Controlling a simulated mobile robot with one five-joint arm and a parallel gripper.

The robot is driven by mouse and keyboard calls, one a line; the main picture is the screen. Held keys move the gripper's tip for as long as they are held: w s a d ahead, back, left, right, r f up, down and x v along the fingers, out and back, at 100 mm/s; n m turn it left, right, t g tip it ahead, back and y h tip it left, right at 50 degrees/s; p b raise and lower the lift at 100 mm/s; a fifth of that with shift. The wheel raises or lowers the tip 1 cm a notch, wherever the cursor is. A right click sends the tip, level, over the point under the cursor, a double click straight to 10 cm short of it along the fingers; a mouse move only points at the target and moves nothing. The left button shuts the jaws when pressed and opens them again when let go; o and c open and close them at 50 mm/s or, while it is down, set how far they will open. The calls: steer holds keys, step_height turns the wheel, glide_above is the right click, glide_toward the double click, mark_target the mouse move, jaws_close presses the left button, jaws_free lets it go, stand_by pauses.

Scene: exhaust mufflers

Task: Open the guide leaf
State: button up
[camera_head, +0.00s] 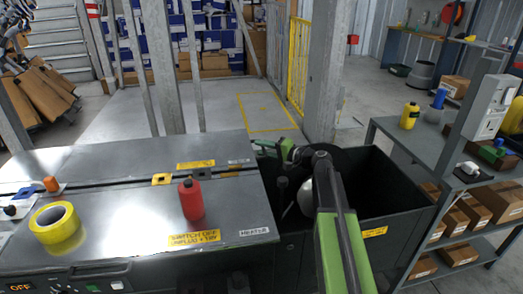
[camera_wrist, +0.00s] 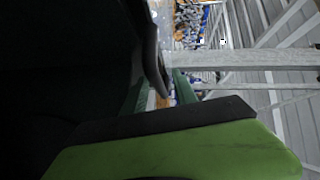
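A dark machine (camera_head: 120,215) with a flat metal top fills the left of the head view. A seam runs across its top, with a small yellow piece (camera_head: 162,179) beside it. I cannot tell for sure which panel is the guide leaf; the top panels look flat. My gripper (camera_head: 267,147) is beyond the machine's right end, by the back edge of the open dark bin, and appears apart from the machine top. Its fingertips are small and partly hidden by my arm. In the wrist view, dark surfaces and green gripper parts fill the near field; no held thing shows.
A red bottle (camera_head: 192,199) and a roll of yellow tape (camera_head: 56,223) stand on the machine top. The open dark bin (camera_head: 408,208) adjoins it on the right. A grey shelf (camera_head: 440,150) with boxes stands further right. A concrete post (camera_head: 328,70) rises behind.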

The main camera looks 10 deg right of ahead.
jaws_close()
stand_by(1.3)
